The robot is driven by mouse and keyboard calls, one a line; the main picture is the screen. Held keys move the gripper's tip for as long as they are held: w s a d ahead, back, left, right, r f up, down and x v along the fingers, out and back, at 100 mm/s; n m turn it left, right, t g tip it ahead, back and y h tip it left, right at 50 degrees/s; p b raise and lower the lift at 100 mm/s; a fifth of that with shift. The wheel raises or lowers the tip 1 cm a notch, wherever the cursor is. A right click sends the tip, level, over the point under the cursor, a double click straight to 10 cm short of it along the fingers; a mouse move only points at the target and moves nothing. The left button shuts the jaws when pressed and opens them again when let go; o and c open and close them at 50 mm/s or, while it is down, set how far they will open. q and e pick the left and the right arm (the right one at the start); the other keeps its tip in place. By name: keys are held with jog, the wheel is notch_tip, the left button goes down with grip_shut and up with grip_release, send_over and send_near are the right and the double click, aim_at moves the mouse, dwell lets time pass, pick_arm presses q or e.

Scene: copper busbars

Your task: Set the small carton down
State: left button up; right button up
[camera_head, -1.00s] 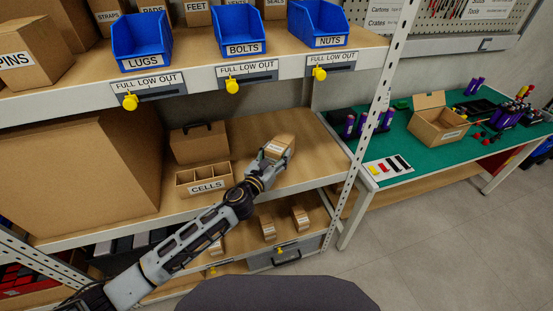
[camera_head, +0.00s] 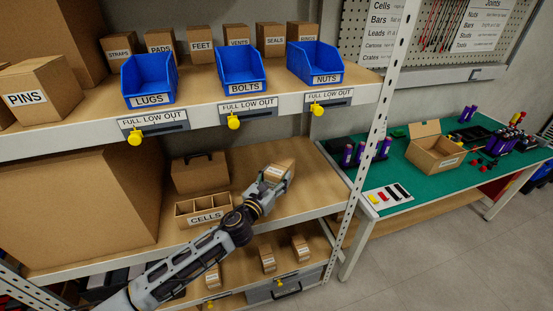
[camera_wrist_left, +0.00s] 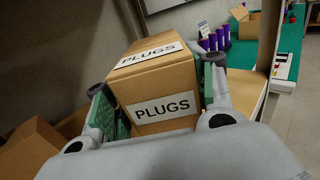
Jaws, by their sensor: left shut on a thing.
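The small carton (camera_head: 278,174) is brown cardboard with a white label. In the left wrist view the carton (camera_wrist_left: 155,85) reads PLUGS on two faces. My left gripper (camera_head: 268,187) is shut on it, with a green-padded finger on either side. In the head view it is over the right part of the middle shelf (camera_head: 310,185). I cannot tell whether its underside touches the board. My right gripper is not in view.
A divided CELLS box (camera_head: 203,210) and a brown case (camera_head: 200,173) stand left of the carton. Blue bins (camera_head: 240,68) line the shelf above. A perforated post (camera_head: 372,130) bounds the shelf on the right. Bare board shows around the carton.

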pick_arm(q)
jog(key=shift+a, duration=0.1)
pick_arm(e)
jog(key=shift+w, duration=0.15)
pick_arm(q)
jog(key=shift+w+a+r, duration=0.1)
jog(key=shift+w+a, duration=0.05)
jog(key=shift+a+r+n+y, duration=0.3)
jog(key=shift+r+y, duration=0.1)
jog(key=shift+r, duration=0.2)
jog(key=a+r+n+t+y+p, duration=0.25)
jog(key=a+r+y, duration=0.25)
jog(key=a+r, duration=0.7)
jog(key=s+a+f+n+y+p, duration=0.1)
jog(key=s+a+f+p, duration=0.3)
jog(key=s+p, duration=0.2)
jog(key=s+a+f+n+y+p, duration=0.1)
jog(key=s+a+f+p, duration=0.3)
jog(key=s, duration=0.4)
jog(key=shift+f+p, duration=0.8)
jog(key=shift+p, duration=0.25)
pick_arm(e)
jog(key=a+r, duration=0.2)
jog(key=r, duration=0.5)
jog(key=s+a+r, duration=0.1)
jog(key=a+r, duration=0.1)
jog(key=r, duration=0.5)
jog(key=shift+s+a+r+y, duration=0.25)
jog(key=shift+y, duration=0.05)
